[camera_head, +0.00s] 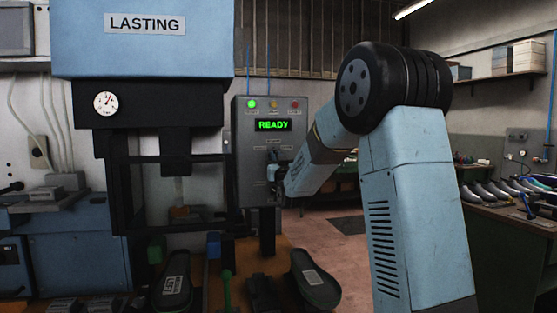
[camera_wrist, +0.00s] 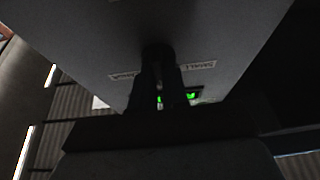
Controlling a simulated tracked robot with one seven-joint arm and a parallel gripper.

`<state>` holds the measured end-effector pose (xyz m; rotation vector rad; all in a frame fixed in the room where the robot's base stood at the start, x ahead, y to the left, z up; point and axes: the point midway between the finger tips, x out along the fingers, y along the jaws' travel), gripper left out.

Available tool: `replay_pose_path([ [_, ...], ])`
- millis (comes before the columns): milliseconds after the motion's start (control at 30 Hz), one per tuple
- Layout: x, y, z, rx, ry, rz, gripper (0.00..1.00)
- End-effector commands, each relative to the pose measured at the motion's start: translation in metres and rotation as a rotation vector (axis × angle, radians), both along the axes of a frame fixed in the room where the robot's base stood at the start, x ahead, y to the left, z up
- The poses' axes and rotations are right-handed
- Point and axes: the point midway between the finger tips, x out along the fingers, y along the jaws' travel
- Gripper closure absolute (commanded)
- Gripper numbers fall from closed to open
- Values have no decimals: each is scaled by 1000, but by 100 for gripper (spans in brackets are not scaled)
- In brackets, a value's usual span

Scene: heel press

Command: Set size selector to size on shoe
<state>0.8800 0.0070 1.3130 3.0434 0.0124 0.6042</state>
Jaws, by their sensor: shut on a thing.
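The control box (camera_head: 240,180) carries a lit green READY display and three lamps, the left one lit green. My gripper (camera_head: 275,172) is at the lower front of this box, and in the wrist view its dark fingers (camera_wrist: 160,72) are shut at the panel face. They close on what appears to be the size selector, which they hide, so its setting cannot be read. A dark shoe (camera_head: 176,272) with a label ending in LEFT lies on the bench. Another dark shoe (camera_head: 315,282) with a pale label lies to its right; its text is too small to read.
The blue LASTING press (camera_head: 145,50) with a round gauge (camera_head: 106,103) stands left of the box. Small blocks and a green handle (camera_head: 227,290) stand between the shoes. A bench with several shoe forms (camera_head: 500,190) is at the right. Open floor (camera_head: 325,235) lies behind my arm.

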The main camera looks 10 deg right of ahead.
Motion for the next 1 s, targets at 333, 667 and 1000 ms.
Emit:
replay_pose_path([
  [333,0,0,1,41,-3,1,100],
  [667,0,0,2,40,-3,0,80],
  [1000,0,0,1,40,-2,0,61],
])
